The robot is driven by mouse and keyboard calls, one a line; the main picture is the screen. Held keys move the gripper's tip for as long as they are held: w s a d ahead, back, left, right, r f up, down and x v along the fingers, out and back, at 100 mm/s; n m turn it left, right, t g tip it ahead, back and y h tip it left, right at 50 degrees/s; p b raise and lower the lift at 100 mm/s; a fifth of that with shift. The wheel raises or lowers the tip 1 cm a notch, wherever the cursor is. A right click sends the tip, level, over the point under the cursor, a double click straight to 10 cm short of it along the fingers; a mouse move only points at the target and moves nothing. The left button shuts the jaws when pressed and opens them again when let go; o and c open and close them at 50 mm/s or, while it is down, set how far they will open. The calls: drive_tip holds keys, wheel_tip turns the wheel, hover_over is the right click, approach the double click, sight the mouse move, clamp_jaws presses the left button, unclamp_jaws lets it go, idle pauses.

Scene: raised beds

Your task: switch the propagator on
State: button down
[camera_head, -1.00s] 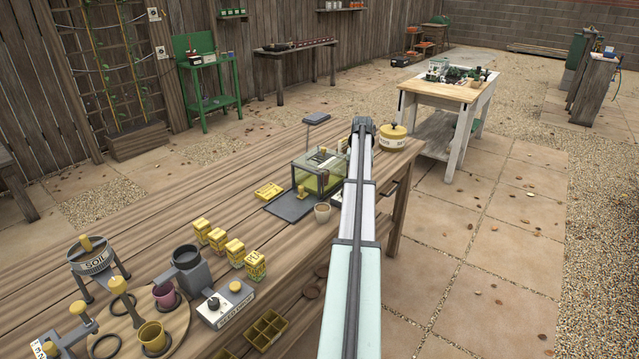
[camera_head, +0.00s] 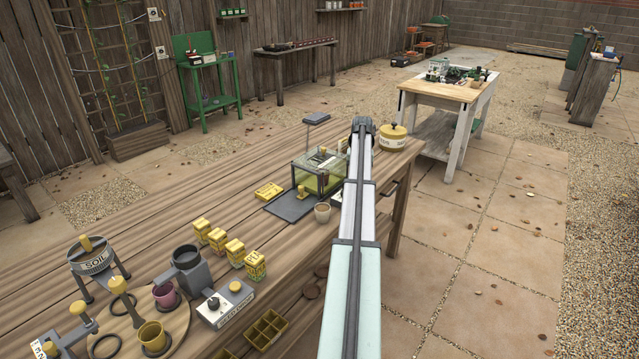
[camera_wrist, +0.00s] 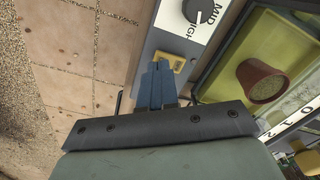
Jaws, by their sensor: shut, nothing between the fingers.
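The propagator (camera_head: 318,176) is a clear-sided box with a yellow-green inside, on the wooden bench left of my arm. In the wrist view its tray (camera_wrist: 232,60) shows at the right, with a brown pot (camera_wrist: 262,80) in it. Beside it is a control panel (camera_wrist: 182,36) with a dark dial (camera_wrist: 200,10) marked MID and HIGH. A small yellow switch (camera_wrist: 169,61) sits at the panel's near end. My gripper (camera_wrist: 160,70) is shut and empty, its blue fingertips at the switch and partly covering it. I cannot tell whether they touch. My arm hides this spot in the head view.
A yellow lidded tin (camera_head: 394,140) stands right of the arm's end. A grey mat (camera_head: 290,206) and a small pot (camera_head: 322,212) lie in front of the propagator. Several yellow packets (camera_head: 235,252) stand nearer on the bench.

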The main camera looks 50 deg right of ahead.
drive_tip(key=shift+f, duration=1)
idle(0.7)
drive_tip(key=shift+r, duration=0.1)
drive_tip(key=shift+r, duration=3.45)
